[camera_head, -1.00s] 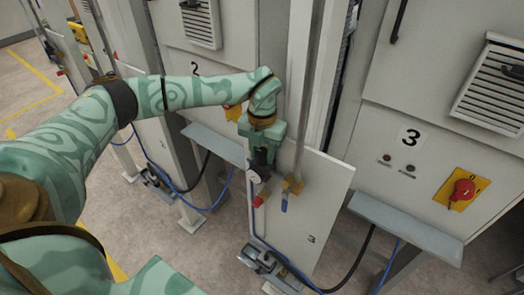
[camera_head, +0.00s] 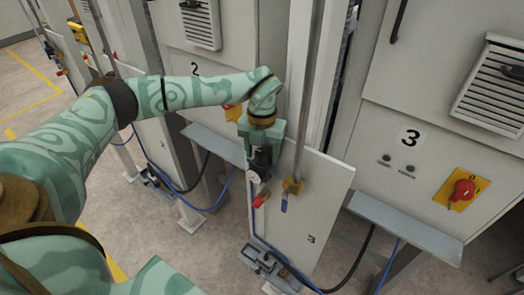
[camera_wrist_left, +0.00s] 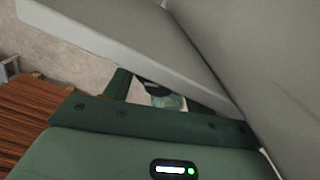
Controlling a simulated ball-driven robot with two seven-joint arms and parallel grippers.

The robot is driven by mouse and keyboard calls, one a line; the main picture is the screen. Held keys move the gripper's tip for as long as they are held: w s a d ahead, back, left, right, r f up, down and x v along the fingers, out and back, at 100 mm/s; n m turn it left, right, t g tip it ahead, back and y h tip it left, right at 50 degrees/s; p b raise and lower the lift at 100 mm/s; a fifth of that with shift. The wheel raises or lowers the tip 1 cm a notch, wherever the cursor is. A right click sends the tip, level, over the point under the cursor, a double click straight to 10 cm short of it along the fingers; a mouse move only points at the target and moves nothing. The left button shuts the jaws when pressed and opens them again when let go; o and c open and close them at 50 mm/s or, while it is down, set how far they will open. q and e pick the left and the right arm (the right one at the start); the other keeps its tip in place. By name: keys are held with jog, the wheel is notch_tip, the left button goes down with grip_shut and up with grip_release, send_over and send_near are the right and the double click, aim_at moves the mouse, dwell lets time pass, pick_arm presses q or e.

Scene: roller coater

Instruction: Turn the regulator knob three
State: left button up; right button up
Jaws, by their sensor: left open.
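The panel marked 3 (camera_head: 318,225) stands upright at the middle of the head view. A dark regulator knob (camera_head: 262,158) sits at its upper left edge, above a small round white gauge (camera_head: 254,177). My left gripper (camera_head: 263,150) points down at the knob, its open fingers around or close beside it. Contact cannot be told. In the left wrist view, one dark green finger (camera_wrist_left: 117,86) shows beside a dark, round, partly greenish part (camera_wrist_left: 162,97), which seems to be the knob; the panel edge hides much there. My right gripper is not seen.
A red valve handle (camera_head: 261,197) sits just below the gauge. A brass valve with a blue handle (camera_head: 291,188) is to its right, under a vertical pipe (camera_head: 312,90). Cabinet 3 (camera_head: 440,135) with a red rotary switch (camera_head: 463,189) stands at right.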

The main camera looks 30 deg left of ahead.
aim_at(262, 151)
pick_arm(q)
notch_tip(262, 151, up, 16)
jog(key=b, duration=0.1)
jog(key=shift+r+b, duration=0.15)
jog(key=shift+b, duration=0.25)
